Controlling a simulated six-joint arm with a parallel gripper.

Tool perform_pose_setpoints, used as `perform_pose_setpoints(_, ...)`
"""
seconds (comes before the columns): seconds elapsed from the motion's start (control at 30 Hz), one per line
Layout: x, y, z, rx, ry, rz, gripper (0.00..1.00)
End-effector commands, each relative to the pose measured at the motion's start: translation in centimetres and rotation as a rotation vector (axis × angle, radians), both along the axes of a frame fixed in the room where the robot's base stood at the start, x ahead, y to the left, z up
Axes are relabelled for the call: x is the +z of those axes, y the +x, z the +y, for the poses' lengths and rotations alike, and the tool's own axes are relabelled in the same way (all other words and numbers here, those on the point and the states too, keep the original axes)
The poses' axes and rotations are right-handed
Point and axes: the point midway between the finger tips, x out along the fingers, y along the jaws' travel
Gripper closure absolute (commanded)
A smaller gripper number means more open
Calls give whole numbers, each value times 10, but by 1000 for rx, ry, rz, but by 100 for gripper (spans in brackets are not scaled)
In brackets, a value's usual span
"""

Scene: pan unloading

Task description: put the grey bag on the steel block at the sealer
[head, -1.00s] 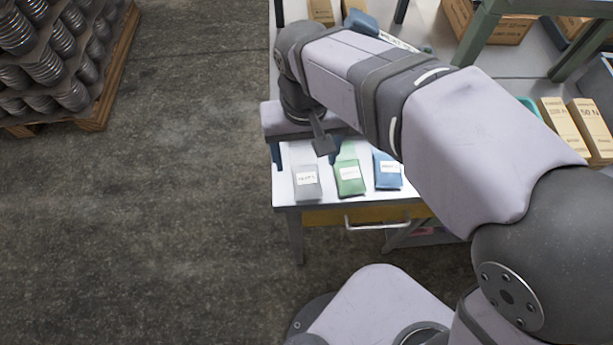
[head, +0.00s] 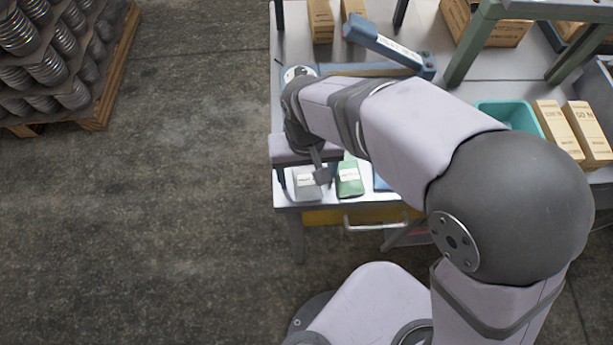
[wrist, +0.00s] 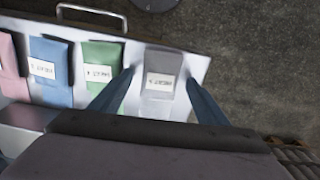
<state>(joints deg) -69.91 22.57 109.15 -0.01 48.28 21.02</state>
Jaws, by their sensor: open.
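The grey bag (head: 306,194), with a white label, lies flat near the left front corner of the white table. In the wrist view the grey bag (wrist: 160,60) lies between the two blue fingers, label up. My gripper (head: 305,180) is open above it, one finger on each side; it also shows in the wrist view (wrist: 160,80). I cannot tell how high the fingertips are above the table. The blue sealer (head: 385,45) stands farther back on the table. I cannot make out the steel block; my arm covers part of that area.
A green bag (head: 350,186) lies just right of the grey one. A blue bag (wrist: 52,70) and a pink bag (wrist: 11,70) follow along the row. A teal bin (head: 510,115) and tan boxes (head: 558,130) stand at the right. Open floor lies left of the table.

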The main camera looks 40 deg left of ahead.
Motion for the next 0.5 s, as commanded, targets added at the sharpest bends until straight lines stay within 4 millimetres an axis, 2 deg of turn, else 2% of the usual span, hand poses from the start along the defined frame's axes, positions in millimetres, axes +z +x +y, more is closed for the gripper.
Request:
perform_pose_setpoints(0.23,-2,0,0,0,0,0,31)
perform_pose_setpoints(0.27,-2,0,0,0,0,0,34)
perform_pose_setpoints(0.43,-2,0,0,0,0,0,74)
perform_pose_setpoints(0.5,-2,0,0,0,1,-1,82)
